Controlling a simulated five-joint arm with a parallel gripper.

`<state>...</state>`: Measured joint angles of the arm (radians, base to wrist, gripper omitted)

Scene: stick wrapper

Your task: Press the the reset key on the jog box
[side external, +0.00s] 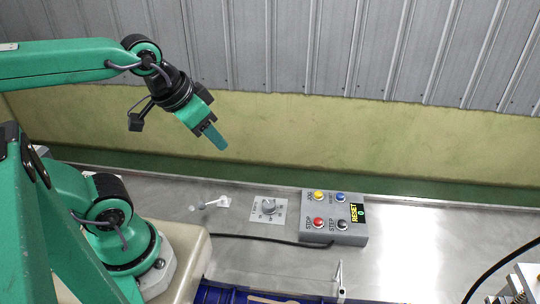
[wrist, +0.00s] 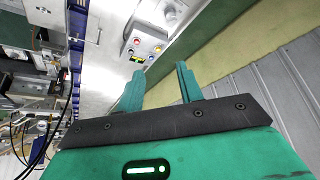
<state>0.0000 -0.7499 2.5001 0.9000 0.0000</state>
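The grey jog box (side external: 333,228) lies on the metal bench, with yellow, blue, red and black round keys. The blue key (side external: 340,198) is at its back right; its small label looks like RESET but is hard to read. The red key (side external: 318,223) is marked STOP and the black key (side external: 342,225) STEP. A display (side external: 357,213) on the right reads RESET and 0. My gripper (side external: 218,142) is high above the bench, left of the box and clear of it. In the wrist view its two fingers (wrist: 160,72) stand apart, empty, with the jog box (wrist: 146,38) beyond them.
A dial on a white plate (side external: 268,208) and a small lever switch (side external: 215,203) sit left of the box. A black cable (side external: 260,238) runs left from it. A thin metal post (side external: 340,280) and blue tray (side external: 225,294) are in front. A wall (side external: 330,140) stands behind.

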